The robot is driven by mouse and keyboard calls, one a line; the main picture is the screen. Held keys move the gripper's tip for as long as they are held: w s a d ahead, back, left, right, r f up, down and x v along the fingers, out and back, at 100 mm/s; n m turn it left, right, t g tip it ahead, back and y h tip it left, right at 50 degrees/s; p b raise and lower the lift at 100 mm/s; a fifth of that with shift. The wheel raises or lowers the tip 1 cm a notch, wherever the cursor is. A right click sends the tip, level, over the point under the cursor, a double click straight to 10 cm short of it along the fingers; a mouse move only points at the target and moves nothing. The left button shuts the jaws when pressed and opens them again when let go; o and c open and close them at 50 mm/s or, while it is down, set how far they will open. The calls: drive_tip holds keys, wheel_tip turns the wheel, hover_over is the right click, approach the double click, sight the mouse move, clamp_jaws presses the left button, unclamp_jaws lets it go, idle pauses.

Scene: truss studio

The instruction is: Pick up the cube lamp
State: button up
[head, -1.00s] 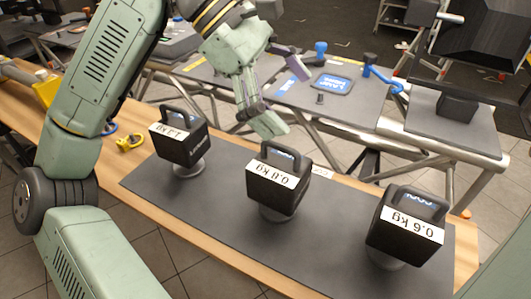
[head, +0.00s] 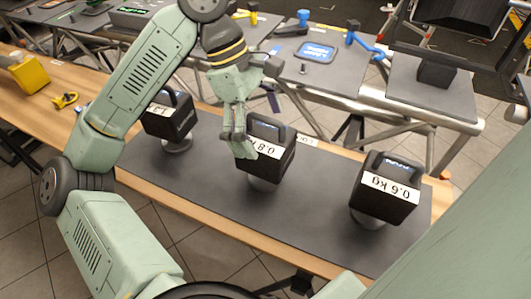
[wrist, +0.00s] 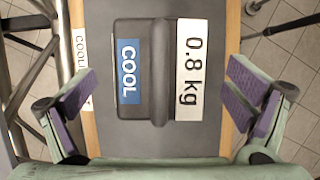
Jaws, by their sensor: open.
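Three black cube lamps with top handles and white weight labels stand on round pedestals in the head view. The middle one (head: 269,165) is labelled 0.8 kg, the right one (head: 384,190) 0.6 kg, and the left one (head: 170,122) is partly hidden by my arm. My gripper (head: 240,148) is open and overlaps the left side of the middle lamp in the head view. In the wrist view the 0.8 kg lamp (wrist: 145,70), with a blue COOL panel, lies between the spread purple-padded fingers (wrist: 160,97). No finger visibly touches it.
The lamps stand on a dark mat (head: 225,210) on a wooden bench. A yellow object (head: 28,74) and a small yellow piece (head: 65,100) lie at left. Behind, a metal-framed table (head: 330,75) carries blue items and a monitor.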

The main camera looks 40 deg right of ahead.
drive_tip(key=shift+x, duration=0.95)
drive_tip(key=shift+c, duration=0.2)
drive_tip(key=shift+d+r, duration=0.1)
drive_tip(key=c, duration=2)
